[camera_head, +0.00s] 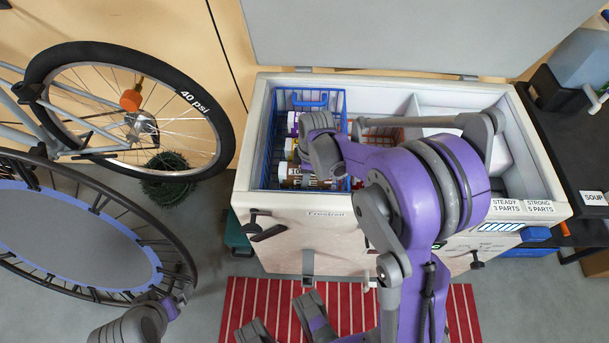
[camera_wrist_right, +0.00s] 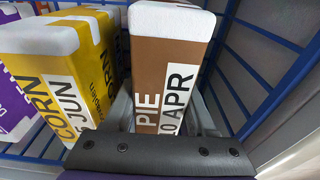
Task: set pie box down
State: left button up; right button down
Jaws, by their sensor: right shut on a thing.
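The pie box (camera_wrist_right: 165,60) is brown with a white end and reads PIE, 10 APR. My right gripper (camera_wrist_right: 165,125) is shut on it, with a grey finger on each side. The box is inside the blue wire basket (camera_wrist_right: 245,95), beside the yellow corn box (camera_wrist_right: 65,75). In the head view the pie box (camera_head: 297,175) is partly covered by my right gripper (camera_head: 321,152), in the left part of the open freezer (camera_head: 390,90). Whether it rests on the basket floor is hidden. My left gripper (camera_head: 282,322) is at the bottom edge, fingers apart and empty.
A purple box (camera_wrist_right: 12,105) stands beyond the corn box. A red basket (camera_head: 382,130) is right of the blue one, partly behind my arm. The freezer lid (camera_head: 400,35) is raised. A bicycle wheel (camera_head: 215,145) and trampoline (camera_head: 70,235) stand left; a black table (camera_head: 570,150) stands right.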

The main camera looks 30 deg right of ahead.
jog(key=shift+f, duration=0.25)
jog(key=shift+c, duration=1.1)
grip_release()
jog(key=shift+r, duration=0.1)
jog(key=shift+r, duration=0.15)
